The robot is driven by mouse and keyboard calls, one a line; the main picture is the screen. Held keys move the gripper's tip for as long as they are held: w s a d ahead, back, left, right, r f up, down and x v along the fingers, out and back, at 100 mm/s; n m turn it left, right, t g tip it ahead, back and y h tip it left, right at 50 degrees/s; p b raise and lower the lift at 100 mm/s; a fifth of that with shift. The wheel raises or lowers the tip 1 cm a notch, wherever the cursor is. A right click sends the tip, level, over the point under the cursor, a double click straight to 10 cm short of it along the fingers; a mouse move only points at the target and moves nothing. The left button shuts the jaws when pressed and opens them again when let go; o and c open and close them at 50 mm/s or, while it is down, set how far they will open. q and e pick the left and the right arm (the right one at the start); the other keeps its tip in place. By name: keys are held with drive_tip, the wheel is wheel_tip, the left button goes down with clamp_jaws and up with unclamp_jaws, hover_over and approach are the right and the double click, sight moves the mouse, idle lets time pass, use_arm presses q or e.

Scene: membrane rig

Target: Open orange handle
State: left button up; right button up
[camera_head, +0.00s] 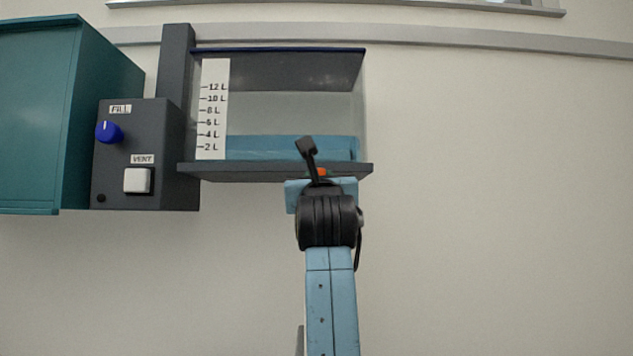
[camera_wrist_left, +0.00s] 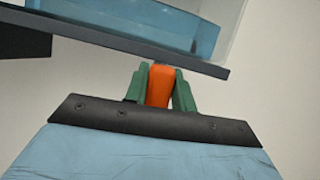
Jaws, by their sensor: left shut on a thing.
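The orange handle (camera_wrist_left: 159,86) is between the two green fingers of my left gripper (camera_wrist_left: 160,88) in the left wrist view, just under the dark bottom edge of the tank. The fingers are shut on it. In the head view only a small piece of the orange handle (camera_head: 317,172) shows; my left arm and gripper hide the rest. The clear tank (camera_head: 290,105) holds blue water at about the 2 to 4 L marks. My right gripper is in neither view.
Left of the tank is a dark control box (camera_head: 110,170) with a blue FILL knob (camera_head: 110,132) and a white VENT button (camera_head: 137,180). A teal cabinet (camera_head: 35,120) stands at the far left. The wall to the right of the tank is bare.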

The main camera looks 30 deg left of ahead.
use_arm(q)
drive_tip(key=shift+f+m+h, duration=0.15)
drive_tip(key=shift+m+h, duration=0.15)
drive_tip(key=o, duration=1)
drive_tip(key=b+v, duration=0.3)
drive_tip(key=v, duration=1)
drive_tip(key=shift+s+d, duration=0.1)
drive_tip(key=shift+d, duration=0.05)
